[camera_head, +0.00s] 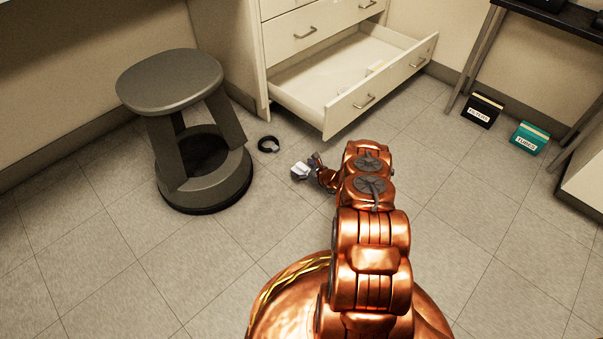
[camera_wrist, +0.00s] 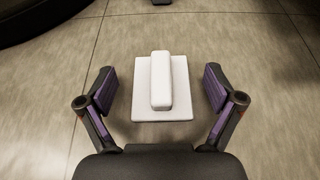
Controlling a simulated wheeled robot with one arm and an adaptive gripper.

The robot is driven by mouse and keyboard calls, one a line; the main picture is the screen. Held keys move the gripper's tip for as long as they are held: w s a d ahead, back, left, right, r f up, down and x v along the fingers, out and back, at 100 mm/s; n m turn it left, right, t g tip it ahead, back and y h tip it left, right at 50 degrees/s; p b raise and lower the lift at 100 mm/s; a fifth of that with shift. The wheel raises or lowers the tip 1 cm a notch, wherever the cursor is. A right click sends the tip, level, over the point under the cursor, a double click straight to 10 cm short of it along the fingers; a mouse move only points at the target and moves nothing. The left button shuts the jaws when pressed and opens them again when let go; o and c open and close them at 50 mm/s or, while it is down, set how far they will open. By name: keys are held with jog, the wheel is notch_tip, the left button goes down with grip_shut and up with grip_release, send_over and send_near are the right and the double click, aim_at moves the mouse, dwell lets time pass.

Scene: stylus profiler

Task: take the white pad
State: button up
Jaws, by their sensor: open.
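The white pad (camera_wrist: 143,104) lies flat on the floor in the wrist view, a squarish white plate with a raised white bar (camera_wrist: 161,80) along its middle. In the head view the white pad (camera_head: 300,170) shows small on the tiles, just left of my gripper (camera_head: 311,169). In the wrist view my gripper (camera_wrist: 160,92) is open, with one purple-lined finger on each side of the pad. Gaps of bare floor show between the fingers and the pad. I cannot tell how high the fingertips are above the floor.
A grey step stool (camera_head: 205,160) stands left of the pad. A cabinet's open drawer (camera_head: 345,110) juts out behind. Black (camera_head: 482,110) and teal (camera_head: 529,139) boxes stand at right. The front floor is clear.

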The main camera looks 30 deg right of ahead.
aim_at(301, 167)
jog(key=shift+w+a+f, duration=0.1)
jog(key=shift+w+f, duration=0.15)
jog(key=shift+w, duration=0.4)
jog(key=c, duration=1.2)
jog(key=shift+c, duration=0.2)
jog(key=shift+r, duration=0.45)
jog(key=r+p, duration=0.2)
jog(key=r, duration=0.1)
jog(key=shift+s+a+r+p, duration=0.1)
jog(key=shift+s+r+p, duration=0.05)
jog(key=shift+s+p, duration=0.25)
jog(key=s+a+p, duration=0.1)
jog(key=s, duration=0.4)
jog(key=s+a+p, duration=0.1)
jog(key=s+p, duration=0.1)
jog(key=s, duration=0.2)
jog(key=s+a+p, duration=0.1)
jog(key=s+a, duration=0.1)
jog(key=s, duration=0.3)
jog(key=shift+s+a+r+p, duration=0.1)
jog(key=shift+s+r+p, duration=0.2)
jog(key=shift+r+p, duration=0.1)
